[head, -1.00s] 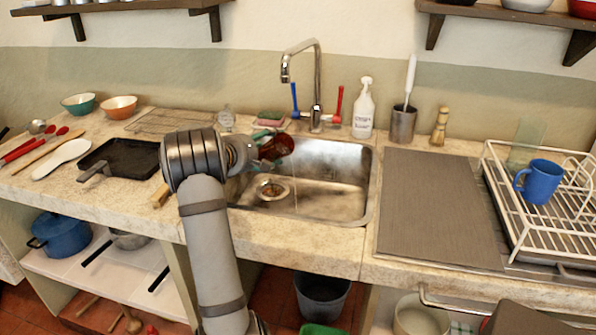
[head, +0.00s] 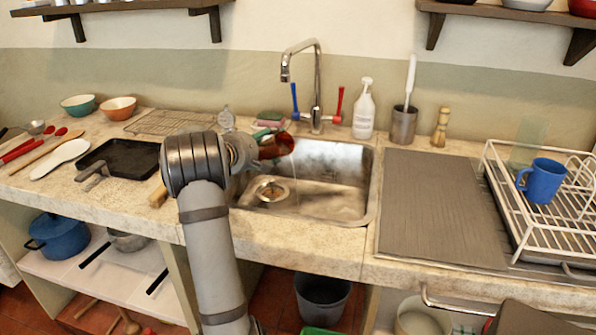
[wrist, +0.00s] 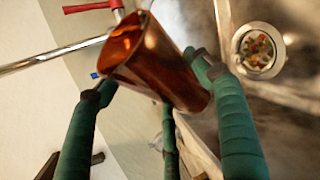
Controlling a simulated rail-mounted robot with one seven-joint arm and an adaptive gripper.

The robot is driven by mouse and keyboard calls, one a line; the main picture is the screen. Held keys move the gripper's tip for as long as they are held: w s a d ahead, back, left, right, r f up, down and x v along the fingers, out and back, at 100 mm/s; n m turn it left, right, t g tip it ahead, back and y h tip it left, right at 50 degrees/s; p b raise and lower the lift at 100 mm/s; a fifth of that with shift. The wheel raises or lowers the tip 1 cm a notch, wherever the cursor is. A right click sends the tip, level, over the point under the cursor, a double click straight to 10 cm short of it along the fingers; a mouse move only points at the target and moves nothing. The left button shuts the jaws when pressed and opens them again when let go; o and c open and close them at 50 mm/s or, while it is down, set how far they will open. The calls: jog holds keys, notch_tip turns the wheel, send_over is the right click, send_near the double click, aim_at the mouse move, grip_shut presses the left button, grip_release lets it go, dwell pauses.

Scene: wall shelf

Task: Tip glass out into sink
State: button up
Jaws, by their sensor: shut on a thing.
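The glass (head: 277,146), amber-brown and see-through, is tipped onto its side over the left back part of the steel sink (head: 335,195), its mouth facing right. A thin pale streak runs down below its mouth, which looks like poured liquid. My gripper (wrist: 152,80) is shut around the glass; its green fingers press the sides of the glass (wrist: 160,60) in the wrist view. The head view mostly hides the fingers behind my wrist. The drain (head: 272,190) has a strainer with small coloured bits, clearer in the wrist view (wrist: 257,50).
The tap (head: 317,85) with blue and red handles stands behind the sink, close to the glass. A sponge (head: 271,116) and a soap bottle (head: 364,108) are along the back. A black pan (head: 120,158) lies left; a grey mat (head: 438,205) and dish rack (head: 545,225) are right.

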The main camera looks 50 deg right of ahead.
aim_at(271, 138)
jog(key=shift+s+r+m+t+h+b, duration=0.15)
jog(key=shift+r+m+t+h+b, duration=0.35)
jog(key=shift+r+m+b, duration=0.95)
dwell(1.6)
jog(key=shift+s+a+r+m+t+b, duration=0.1)
jog(key=shift+s+m+t+b, duration=0.1)
jog(key=shift+s+b, duration=0.5)
jog(key=shift+s+a+r+m+t+b, duration=0.15)
jog(key=shift+s+t+b, duration=0.1)
jog(key=shift+b, duration=0.85)
dwell(0.5)
jog(key=shift+s+r+m+h+b, duration=0.35)
jog(key=shift+r+m+h+b, duration=0.35)
jog(key=shift+b, duration=2.1)
